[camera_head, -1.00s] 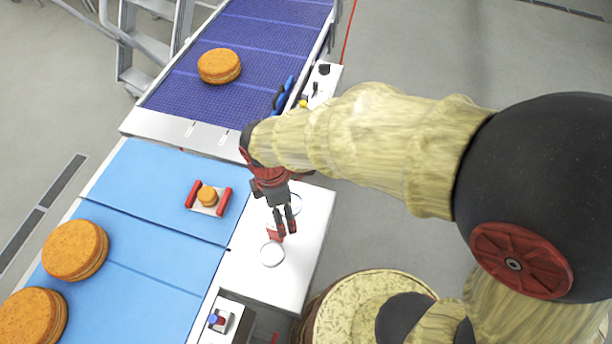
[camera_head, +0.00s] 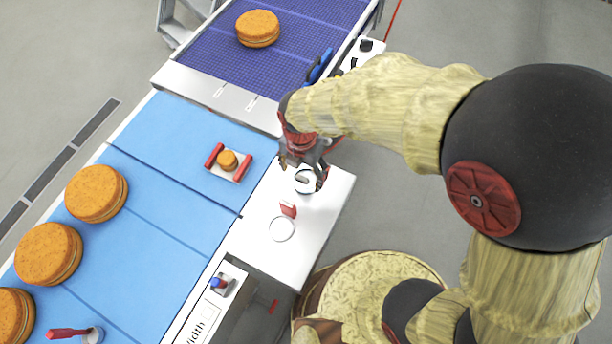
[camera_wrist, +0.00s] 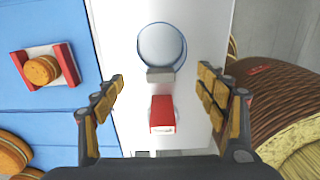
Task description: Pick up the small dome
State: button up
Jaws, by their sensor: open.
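The small dome (camera_wrist: 162,46), a pale, glassy round thing with a grey block at its near edge, sits on the white side table. In the head view the dome (camera_head: 307,186) is partly hidden by my gripper (camera_head: 305,174). My gripper also shows in the wrist view (camera_wrist: 161,80), open and empty, its fingers spread wide to either side. The dome lies beyond the fingertips in that view, between their lines. I cannot tell the exact height of my gripper above it.
A red block (camera_wrist: 162,115) stands close to the dome, with a pale ring (camera_head: 282,229) beyond it. On the blue belt (camera_head: 150,240) a red-handled tray (camera_head: 241,174) holds a small filled round (camera_head: 228,160). Several large rounds (camera_head: 97,193) lie left; another (camera_head: 257,28) is on the purple conveyor (camera_head: 225,60).

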aim_at(302, 178)
jog(key=shift+f, duration=1.95)
jog(key=shift+c, duration=0.9)
jog(key=c, duration=0.7)
jog(key=shift+c, duration=0.3)
